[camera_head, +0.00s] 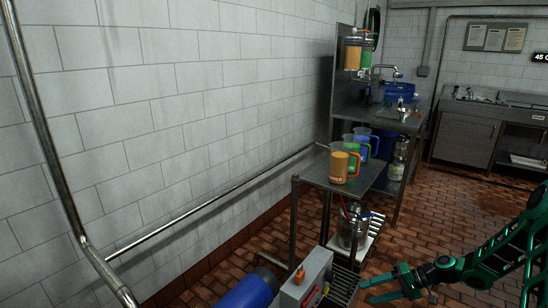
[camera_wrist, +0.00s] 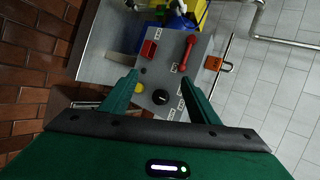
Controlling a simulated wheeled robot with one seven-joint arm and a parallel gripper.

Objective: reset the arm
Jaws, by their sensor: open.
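My gripper (camera_head: 366,291) is at the lower right of the head view, to the right of a grey control box (camera_head: 317,265). In the wrist view my gripper (camera_wrist: 158,77) is open and empty, its two green fingers apart in front of the control box (camera_wrist: 168,74). The box carries a red lever (camera_wrist: 187,48), a red square part (camera_wrist: 148,49), a black knob (camera_wrist: 160,98) and a yellow button (camera_wrist: 139,88). An orange padlock-like part (camera_wrist: 213,63) is at its side. I see no contact between the fingers and the box.
A metal table (camera_head: 318,172) with several coloured jugs stands beyond the box, with a metal canister (camera_head: 351,228) below. A blue cylinder (camera_head: 247,293) lies left of the box. A pipe runs along the tiled wall (camera_head: 180,110). Brick floor (camera_head: 470,208) is open at right.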

